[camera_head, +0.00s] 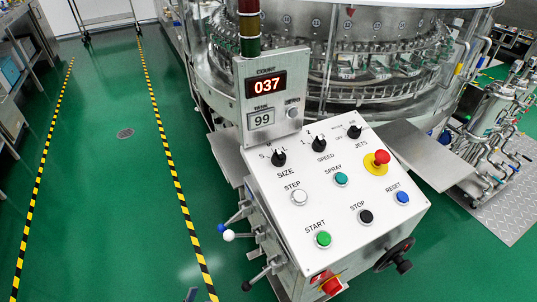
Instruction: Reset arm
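Neither of my grippers clearly shows in the head view. A small dark piece (191,295) pokes in at the bottom edge, left of the control panel; I cannot tell what it is. The white slanted control panel (335,197) stands in front of me. It bears a blue RESET button (402,198), a green START button (323,239), a black STOP button (365,216) and a red emergency stop (381,158) on a yellow base. No gripper touches the panel.
The round rotary washer (350,50) stands behind the panel. Levers with ball ends (229,236) stick out on its left, and a black handwheel (396,256) at its lower right. A metal shelf (415,150) juts right.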

